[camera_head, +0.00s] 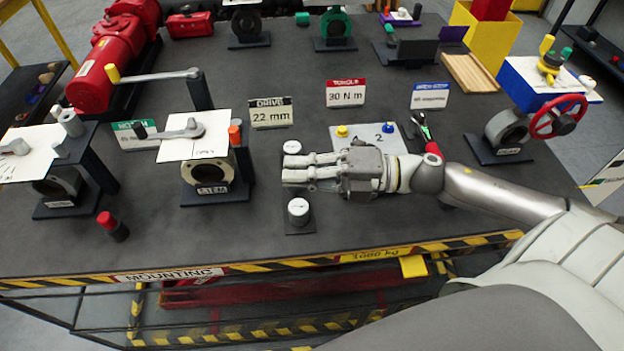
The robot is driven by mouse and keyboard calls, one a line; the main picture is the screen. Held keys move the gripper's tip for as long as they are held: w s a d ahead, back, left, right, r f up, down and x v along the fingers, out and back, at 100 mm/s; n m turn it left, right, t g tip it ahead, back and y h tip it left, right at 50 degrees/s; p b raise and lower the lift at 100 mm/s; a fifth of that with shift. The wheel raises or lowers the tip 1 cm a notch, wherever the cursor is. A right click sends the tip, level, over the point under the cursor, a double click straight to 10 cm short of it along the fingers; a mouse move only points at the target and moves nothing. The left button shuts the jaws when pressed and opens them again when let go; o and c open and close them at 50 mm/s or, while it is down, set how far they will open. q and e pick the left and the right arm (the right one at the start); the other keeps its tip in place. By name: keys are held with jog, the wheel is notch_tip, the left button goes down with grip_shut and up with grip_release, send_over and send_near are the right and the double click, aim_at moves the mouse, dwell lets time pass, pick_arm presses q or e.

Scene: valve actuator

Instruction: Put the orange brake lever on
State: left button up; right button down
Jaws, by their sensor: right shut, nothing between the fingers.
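My right gripper (288,168) reaches in from the right above the middle front of the table, fingers pointing left, shut and empty. A small orange cylinder (234,135) stands at the right edge of a white plate on the middle-left valve (213,193); I cannot tell whether it belongs to the brake lever. No lever that is clearly all orange shows. A grey lever (182,131) lies on that white plate, left of my gripper and apart from it. My left gripper is not in view.
A white round button (298,208) on a dark base is just in front of my gripper. A valve with a red handwheel (558,116) stands at the right. A red-capped cylinder (112,227) is at the front left. The dark tabletop (250,235) is clear around the button.

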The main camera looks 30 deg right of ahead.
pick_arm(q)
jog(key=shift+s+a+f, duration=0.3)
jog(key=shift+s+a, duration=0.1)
pick_arm(e)
jog(key=s, duration=0.1)
jog(key=s+d, duration=0.1)
jog(key=shift+s+d, duration=0.1)
jog(key=shift+s, duration=0.2)
